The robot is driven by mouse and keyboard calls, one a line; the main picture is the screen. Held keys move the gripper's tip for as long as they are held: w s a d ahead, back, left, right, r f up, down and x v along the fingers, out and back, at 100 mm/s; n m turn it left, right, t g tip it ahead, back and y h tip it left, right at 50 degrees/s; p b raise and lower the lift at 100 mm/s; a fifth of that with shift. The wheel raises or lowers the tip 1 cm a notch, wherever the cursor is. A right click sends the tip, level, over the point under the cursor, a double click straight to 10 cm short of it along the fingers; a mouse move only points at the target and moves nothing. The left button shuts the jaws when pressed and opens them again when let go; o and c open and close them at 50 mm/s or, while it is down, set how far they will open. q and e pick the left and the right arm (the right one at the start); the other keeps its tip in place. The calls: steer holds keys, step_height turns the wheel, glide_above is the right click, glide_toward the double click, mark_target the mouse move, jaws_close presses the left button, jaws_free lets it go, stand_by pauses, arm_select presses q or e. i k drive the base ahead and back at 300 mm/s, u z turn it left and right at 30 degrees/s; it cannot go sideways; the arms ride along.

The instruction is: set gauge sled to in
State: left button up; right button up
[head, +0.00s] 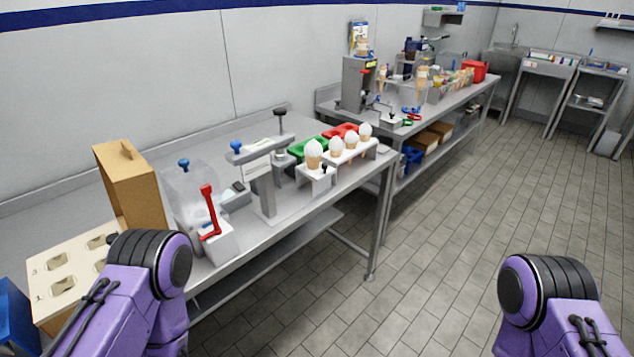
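I cannot tell for certain which part is the gauge sled. A grey metal fixture (263,190) with a post and crossbar stands on the near steel table, with a blue knob (236,145) at the left end of its bar. A small dark-topped part (238,186) lies just left of the post. A black-knobbed upright (281,122) stands behind the fixture. My purple arm links show at the lower left and lower right; both grippers are outside the picture.
White-topped cones (337,145) stand in a rack at right, by green (308,148) and red trays. The tiled floor (440,240) is clear.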

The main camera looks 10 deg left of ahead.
mark_target(321, 177)
steer(key=z, duration=0.7)
steer(key=i, duration=1.1)
steer(key=u, duration=0.65)
